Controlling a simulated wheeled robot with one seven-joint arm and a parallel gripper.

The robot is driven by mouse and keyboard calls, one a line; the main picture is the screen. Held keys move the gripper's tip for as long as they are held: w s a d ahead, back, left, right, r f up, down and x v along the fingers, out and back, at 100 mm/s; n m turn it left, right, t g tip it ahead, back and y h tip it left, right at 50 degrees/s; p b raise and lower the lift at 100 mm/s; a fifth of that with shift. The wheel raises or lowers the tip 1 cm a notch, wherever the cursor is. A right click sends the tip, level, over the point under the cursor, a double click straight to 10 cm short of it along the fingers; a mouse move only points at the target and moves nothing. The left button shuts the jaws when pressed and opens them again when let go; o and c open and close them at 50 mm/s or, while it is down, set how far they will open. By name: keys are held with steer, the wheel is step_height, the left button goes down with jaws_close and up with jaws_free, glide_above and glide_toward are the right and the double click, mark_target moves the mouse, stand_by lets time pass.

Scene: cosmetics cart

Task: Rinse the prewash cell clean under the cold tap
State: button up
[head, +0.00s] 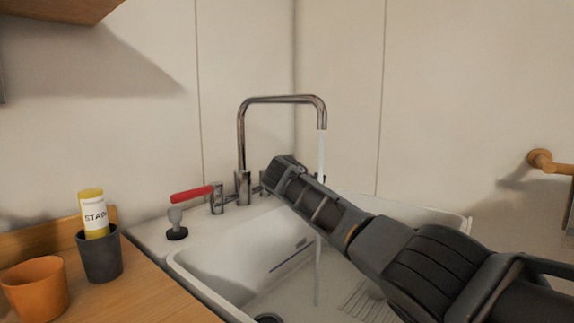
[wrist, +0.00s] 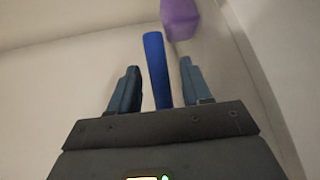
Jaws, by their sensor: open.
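The prewash cell appears to be the white sink basin (head: 215,285), with a dark bluish line on its inner wall. A chrome tap (head: 285,99) stands behind it, and a thin stream of water (head: 319,185) falls from its spout into the basin. The red lever (head: 192,194) is at the tap's left. My gripper (head: 283,170) reaches to the right of the tap's base. In the wrist view my gripper (wrist: 159,66) is open, with a blue bar (wrist: 156,62), apparently the cold lever, between its fingers. In the head view my arm hides this bar.
A purple block (wrist: 180,18) is beyond the blue bar. A wooden counter (head: 140,290) at left holds an orange cup (head: 35,290) and a dark cup (head: 100,262) with a yellow-topped bottle (head: 94,213). A wooden peg (head: 545,161) sticks out at right.

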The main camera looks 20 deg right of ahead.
steer(key=shift+p+v, duration=2.35)
steer(key=shift+p, duration=0.65)
steer(key=shift+s+a+p, duration=0.1)
steer(key=shift+s+p, duration=0.4)
steer(key=shift+s, duration=0.05)
